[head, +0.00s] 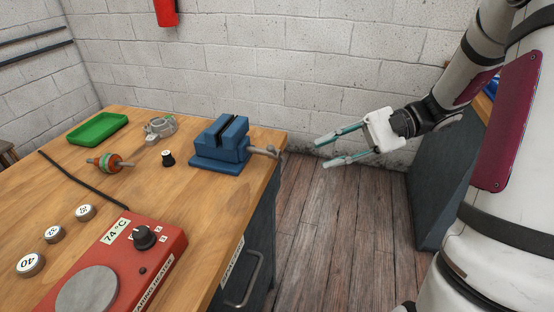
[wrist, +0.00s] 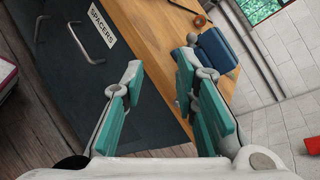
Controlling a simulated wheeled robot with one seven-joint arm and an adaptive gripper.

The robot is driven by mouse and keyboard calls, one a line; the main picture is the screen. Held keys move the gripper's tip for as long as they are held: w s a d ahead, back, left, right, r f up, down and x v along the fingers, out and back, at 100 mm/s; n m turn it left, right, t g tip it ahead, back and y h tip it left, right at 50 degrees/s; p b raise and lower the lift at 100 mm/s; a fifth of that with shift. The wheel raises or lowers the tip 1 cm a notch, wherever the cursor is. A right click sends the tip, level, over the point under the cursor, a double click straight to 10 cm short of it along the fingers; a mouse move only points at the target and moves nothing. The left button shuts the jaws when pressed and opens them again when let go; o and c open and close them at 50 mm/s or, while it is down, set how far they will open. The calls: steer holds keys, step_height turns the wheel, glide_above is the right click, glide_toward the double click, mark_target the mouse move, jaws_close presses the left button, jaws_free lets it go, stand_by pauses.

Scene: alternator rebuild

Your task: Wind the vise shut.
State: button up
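The blue vise (head: 220,145) sits near the right edge of the wooden workbench. A dark gap shows between its jaws. Its grey screw and handle (head: 265,151) stick out to the right, past the bench edge. My gripper (head: 326,152) is open and empty, in the air over the floor to the right of the handle, pointing left toward it and apart from it. In the wrist view the vise (wrist: 217,52) lies beyond the right finger of my gripper (wrist: 158,64). The handle is mostly hidden there by that finger.
A drawer labelled SPACERS (wrist: 97,30) is below. Free space surrounds my gripper.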

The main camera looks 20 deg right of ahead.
mark_target(275, 154)
steer(key=w+d+f+m+t+y+b, duration=0.3)
steer(key=w+d+f+t+b, duration=0.1)
steer(key=d+f, duration=0.35)
steer(key=b+x, duration=0.2)
steer(key=x, duration=1.1)
steer(key=shift+w+a, duration=0.3)
steer(key=shift+w, duration=0.05)
jaws_close()
